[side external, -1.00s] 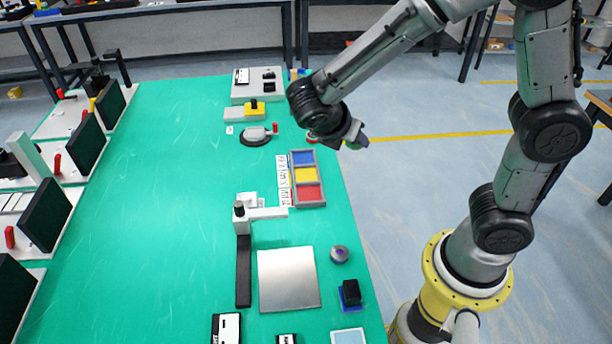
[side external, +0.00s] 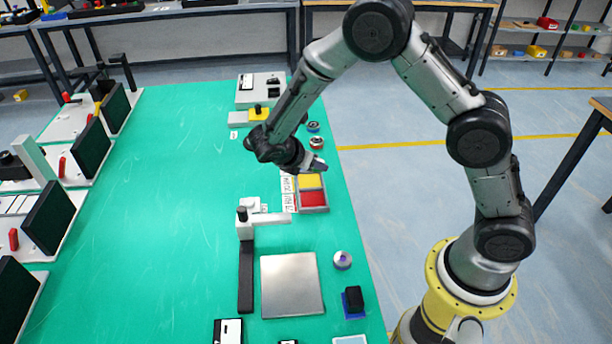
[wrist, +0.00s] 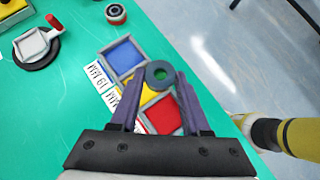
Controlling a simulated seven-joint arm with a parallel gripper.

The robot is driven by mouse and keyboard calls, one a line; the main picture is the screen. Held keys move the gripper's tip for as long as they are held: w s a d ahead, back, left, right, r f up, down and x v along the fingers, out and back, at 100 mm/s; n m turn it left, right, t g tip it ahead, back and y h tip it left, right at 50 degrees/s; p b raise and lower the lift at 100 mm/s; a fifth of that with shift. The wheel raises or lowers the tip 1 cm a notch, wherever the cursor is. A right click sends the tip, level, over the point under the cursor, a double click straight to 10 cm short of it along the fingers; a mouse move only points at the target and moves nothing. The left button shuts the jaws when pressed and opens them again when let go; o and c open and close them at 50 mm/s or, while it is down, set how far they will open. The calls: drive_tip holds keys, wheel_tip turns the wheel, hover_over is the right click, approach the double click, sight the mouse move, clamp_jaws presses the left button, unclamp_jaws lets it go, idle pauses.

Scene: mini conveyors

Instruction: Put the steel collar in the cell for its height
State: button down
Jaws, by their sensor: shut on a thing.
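The steel collar (wrist: 151,83) is a dark grey ring with a round hole, seen from above in the wrist view. My gripper (wrist: 160,78) is shut on it, one finger on each side. The three-cell tray lies below, with a blue cell (wrist: 123,55), a yellow cell and a red cell (wrist: 160,114). The collar appears over the blue–yellow side and hides part of the yellow cell. In the side view my gripper (side external: 318,166) is above the tray's far end and hides the blue cell; the yellow cell (side external: 309,181) and red cell (side external: 313,199) show.
White labels (side external: 288,192) run along the tray's left side. A white and black height gauge (side external: 245,250) and a bare steel plate (side external: 291,285) stand nearer the camera. A round part (side external: 342,259) sits by the right edge. The green table's middle left is clear.

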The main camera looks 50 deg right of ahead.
drive_tip(key=w+f, duration=0.2)
drive_tip(key=f, duration=0.1)
drive_tip(key=shift+w+d+f, duration=0.1)
drive_tip(key=shift+w+d, duration=0.05)
drive_tip(key=shift+w, duration=0.1)
drive_tip(key=shift+f, duration=1.35)
drive_tip(key=shift+f, duration=0.2)
drive_tip(key=c, duration=0.7)
unclamp_jaws()
drive_tip(key=shift+o, duration=0.2)
